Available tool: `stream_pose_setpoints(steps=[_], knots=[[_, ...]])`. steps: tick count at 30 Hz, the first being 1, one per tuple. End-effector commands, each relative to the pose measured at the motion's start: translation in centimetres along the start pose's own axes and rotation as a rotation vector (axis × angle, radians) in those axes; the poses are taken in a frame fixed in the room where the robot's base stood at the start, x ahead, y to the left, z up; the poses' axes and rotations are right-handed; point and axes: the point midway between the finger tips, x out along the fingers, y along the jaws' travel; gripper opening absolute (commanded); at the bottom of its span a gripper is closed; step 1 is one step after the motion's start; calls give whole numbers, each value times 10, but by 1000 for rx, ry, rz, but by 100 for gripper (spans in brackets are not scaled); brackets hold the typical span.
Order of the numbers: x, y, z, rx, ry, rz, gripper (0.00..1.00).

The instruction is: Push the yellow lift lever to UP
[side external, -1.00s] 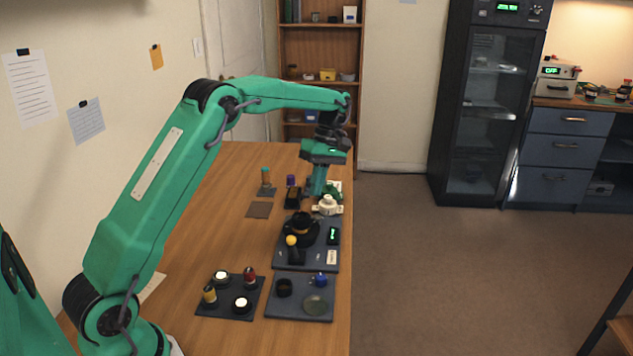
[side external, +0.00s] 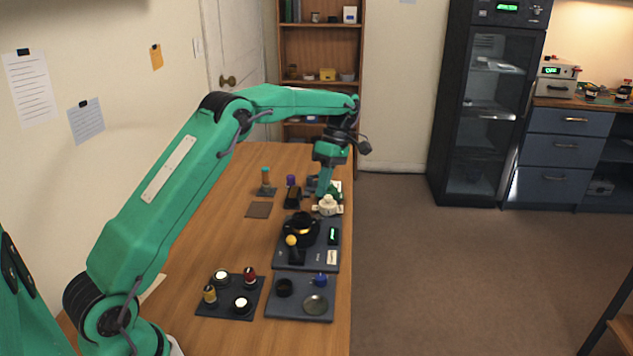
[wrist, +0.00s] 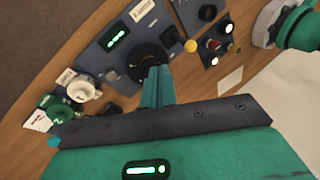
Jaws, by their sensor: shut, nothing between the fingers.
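The yellow lift lever shows as a yellow ball knob (side external: 291,240) on a short dark arm, at the left of a dark panel (side external: 320,263). The panel also carries a black round ring with an orange glow and a small green display (side external: 333,235). In the wrist view the yellow knob (wrist: 191,46) is up and right of my fingers, clear of them. My gripper (side external: 321,194) is shut and empty, pointing down beyond the panel, close to a white knobbed part. In the wrist view my closed fingers (wrist: 157,84) overlap the lower edge of the black ring (wrist: 146,62).
The white knobbed part (side external: 327,206) stands just beyond the panel. A tray with round parts (side external: 260,308) lies nearer, beside another dark tray (side external: 300,315). A brown square pad (side external: 258,210) and an upright teal-topped item (side external: 265,179) are at the left. Bare wood lies left of the panel.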

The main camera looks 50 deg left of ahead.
Motion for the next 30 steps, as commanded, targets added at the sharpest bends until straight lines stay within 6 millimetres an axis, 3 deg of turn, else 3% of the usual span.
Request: stream_pose_setpoints(steps=[14, 24, 30], knots=[[46, 0, -2, 1, -1, -2, 0], [92, 0, -4, 1, -3, -3, 0], [97, -14, -8, 1, -4, 0, 0]])
